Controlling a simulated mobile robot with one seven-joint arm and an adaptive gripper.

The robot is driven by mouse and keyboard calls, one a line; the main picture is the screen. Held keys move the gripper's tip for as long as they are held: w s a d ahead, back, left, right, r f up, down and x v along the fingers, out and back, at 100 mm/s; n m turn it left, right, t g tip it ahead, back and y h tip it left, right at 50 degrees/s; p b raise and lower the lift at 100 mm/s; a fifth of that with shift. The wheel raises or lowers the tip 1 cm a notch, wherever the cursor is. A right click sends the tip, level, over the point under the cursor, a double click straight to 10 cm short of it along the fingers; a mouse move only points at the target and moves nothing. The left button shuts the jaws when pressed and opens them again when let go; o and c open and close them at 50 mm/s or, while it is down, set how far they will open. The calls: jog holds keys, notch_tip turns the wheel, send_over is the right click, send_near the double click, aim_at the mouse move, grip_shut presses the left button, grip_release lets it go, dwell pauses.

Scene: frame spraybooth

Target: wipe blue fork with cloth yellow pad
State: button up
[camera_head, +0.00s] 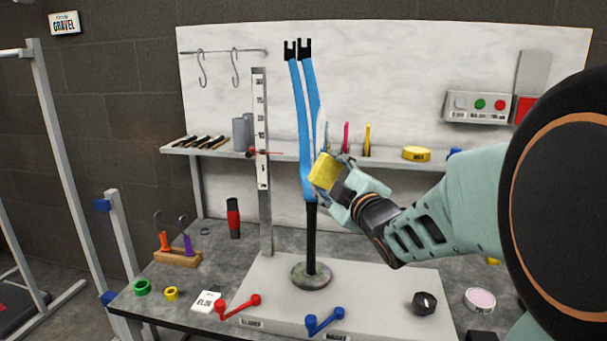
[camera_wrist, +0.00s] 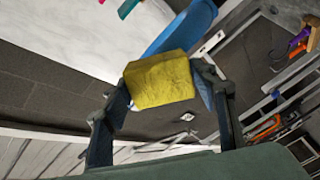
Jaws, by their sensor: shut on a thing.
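The blue fork (camera_head: 300,110) stands upright on a black post with a round base on the bench, its two prongs pointing up to black ends. My gripper (camera_head: 334,178) is at the right side of the fork's lower part, shut on the yellow cloth pad (camera_head: 325,171). The pad is at the fork's lower blue section and looks to touch it or be very close; I cannot tell which. In the wrist view the yellow pad (camera_wrist: 160,82) sits between the fingers, with the blue fork (camera_wrist: 183,27) right behind it.
A ruler post (camera_head: 261,215) stands left of the fork. A shelf (camera_head: 290,150) behind holds brushes, cylinders and a yellow tin (camera_head: 416,153). Red (camera_head: 238,306) and blue (camera_head: 325,320) levers sit at the bench front. A black knob (camera_head: 424,303) is at the right.

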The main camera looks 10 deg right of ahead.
aim_at(329, 158)
jog(key=shift+b+x, duration=0.35)
jog(key=shift+x, duration=0.6)
jog(key=shift+r, duration=0.1)
jog(key=shift+s+r+p, duration=0.15)
jog(key=shift+r+p, duration=0.95)
jog(key=shift+r, duration=0.7)
jog(key=shift+w+r+p, duration=0.15)
jog(key=shift+r+p, duration=0.95)
jog(key=shift+r, duration=0.8)
jog(key=shift+w+r+p, duration=0.1)
jog(key=shift+r+p, duration=1)
jog(key=shift+r, duration=0.8)
notch_tip(329, 158, down, 12)
jog(key=b, duration=1.3)
jog(key=shift+r, duration=0.2)
